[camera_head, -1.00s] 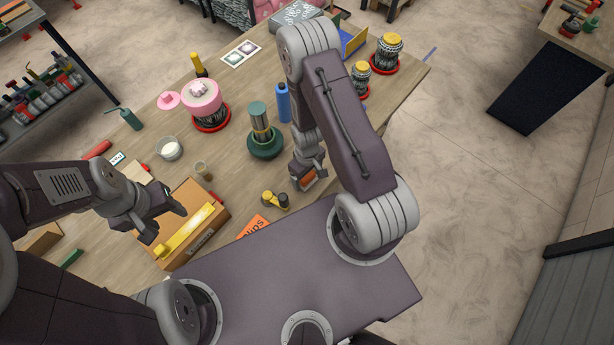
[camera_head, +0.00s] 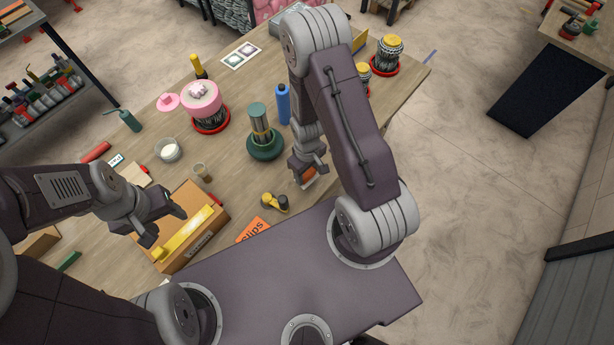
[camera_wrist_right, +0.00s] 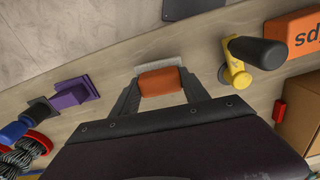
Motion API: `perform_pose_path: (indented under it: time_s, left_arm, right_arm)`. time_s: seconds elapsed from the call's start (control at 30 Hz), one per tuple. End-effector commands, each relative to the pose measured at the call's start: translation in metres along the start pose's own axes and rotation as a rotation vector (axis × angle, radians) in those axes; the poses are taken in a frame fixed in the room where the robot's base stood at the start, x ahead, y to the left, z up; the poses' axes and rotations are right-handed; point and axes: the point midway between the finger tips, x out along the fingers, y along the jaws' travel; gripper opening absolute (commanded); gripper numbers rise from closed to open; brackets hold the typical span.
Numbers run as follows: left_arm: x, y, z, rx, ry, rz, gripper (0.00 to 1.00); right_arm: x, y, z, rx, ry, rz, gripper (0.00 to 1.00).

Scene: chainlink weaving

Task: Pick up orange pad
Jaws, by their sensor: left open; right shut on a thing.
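The orange pad (camera_wrist_right: 160,83) has a pale, whitish edge and sits between the two fingers of my right gripper (camera_wrist_right: 158,92) in the right wrist view. The gripper is shut on it. In the head view, my right gripper (camera_head: 308,176) is over the table near its front edge, with a bit of the orange pad (camera_head: 309,173) showing beneath; the fingers hide the rest. Whether the pad touches the table is hard to tell. My left gripper (camera_head: 163,221) is open and empty above the cardboard box with the yellow bar.
A yellow and black tool (camera_head: 274,202) lies left of my right gripper; an orange box (camera_head: 254,229) is near the table's front edge. The cardboard box (camera_head: 222,215) is at left. A green stand (camera_head: 264,146) and blue bottle (camera_head: 283,104) stand behind. Purple blocks (camera_wrist_right: 75,93) lie nearby.

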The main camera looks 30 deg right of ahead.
Motion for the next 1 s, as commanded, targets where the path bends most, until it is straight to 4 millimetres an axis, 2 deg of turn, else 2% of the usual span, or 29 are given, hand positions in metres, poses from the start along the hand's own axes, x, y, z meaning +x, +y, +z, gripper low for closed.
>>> perform_pose_path:
  time_s: [0.03,0.1,0.27,0.3,0.4,0.43,0.8,1.0]
  left_arm:
    - [0.005,0.0,0.001,0.0,0.0,0.0,0.54]
    - [0.01,0.0,0.001,0.0,0.0,0.0,0.54]
    - [0.02,0.0,0.002,0.0,0.0,0.0,0.54]
    - [0.008,0.0,0.001,0.0,-0.001,0.0,0.54]
    - [-0.006,0.0,-0.001,0.0,0.0,0.0,0.54]
    - [-0.016,0.0,-0.002,0.0,0.0,0.0,0.54]
    - [-0.085,0.002,-0.009,0.0,0.0,0.0,0.54]
    - [-0.098,0.002,-0.01,0.0,0.0,0.0,0.54]
  right_arm:
    - [-0.008,0.001,-0.001,0.0,0.006,0.002,0.11]
    - [-0.015,0.005,0.017,0.007,0.001,0.0,0.11]
    - [-0.032,0.013,0.046,0.006,0.002,0.001,0.11]
    - [-0.044,0.015,0.054,0.006,-0.001,-0.001,0.11]
    - [-0.057,0.019,0.072,0.006,-0.004,-0.002,0.11]
    - [-0.06,0.019,0.072,0.004,-0.006,-0.004,0.11]
    - [-0.073,0.024,0.092,0.002,-0.006,-0.003,0.11]
    - [-0.078,0.03,0.11,0.003,-0.002,-0.001,0.11]
